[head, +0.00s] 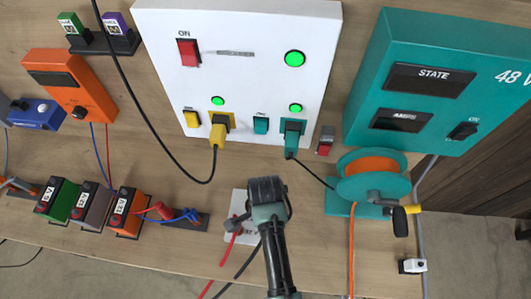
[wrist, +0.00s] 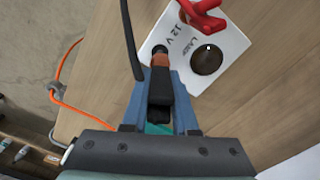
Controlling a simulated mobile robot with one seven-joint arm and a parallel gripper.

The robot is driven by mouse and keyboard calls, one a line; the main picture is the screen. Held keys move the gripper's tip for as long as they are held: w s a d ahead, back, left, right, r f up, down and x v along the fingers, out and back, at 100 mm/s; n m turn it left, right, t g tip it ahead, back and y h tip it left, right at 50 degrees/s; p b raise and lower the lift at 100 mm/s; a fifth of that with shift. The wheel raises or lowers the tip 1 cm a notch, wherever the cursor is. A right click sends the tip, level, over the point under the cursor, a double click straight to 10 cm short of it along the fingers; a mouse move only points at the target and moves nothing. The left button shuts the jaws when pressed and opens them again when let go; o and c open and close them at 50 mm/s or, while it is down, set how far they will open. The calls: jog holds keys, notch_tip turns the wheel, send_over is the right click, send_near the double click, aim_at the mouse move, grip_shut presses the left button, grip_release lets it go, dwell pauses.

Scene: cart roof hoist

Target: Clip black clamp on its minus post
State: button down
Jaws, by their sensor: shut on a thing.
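My gripper (wrist: 162,90) is shut on the black clamp (wrist: 160,84), whose body lies between the blue-grey fingers. The clamp's copper-coloured jaws point at a dark post (wrist: 160,50) on the white lamp plate (wrist: 225,42) and meet it in the picture; I cannot tell whether they grip it. The plate reads "LAMP 12 V" and has a round brown disc (wrist: 207,57). A red clamp (wrist: 203,15) sits at the plate's other side. In the head view my gripper (head: 266,190) covers part of the plate (head: 239,236) and hides the black clamp.
A black cable (wrist: 131,40) runs beside the gripper. The teal reel (head: 372,176) stands right of the plate, and the white panel (head: 240,60) with two plugs stands behind. Orange, grey and green battery blocks (head: 127,210) are at left.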

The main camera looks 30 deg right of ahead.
jog(key=shift+f+b, duration=0.4)
jog(key=shift+f, duration=0.45)
jog(key=shift+p, duration=0.65)
dwell(1.0)
jog(key=shift+f+b, duration=1.1)
jog(key=shift+f, duration=0.5)
jog(key=c, duration=0.6)
grip_release()
notch_tip(320, 180, up, 13)
jog(key=shift+b, duration=1)
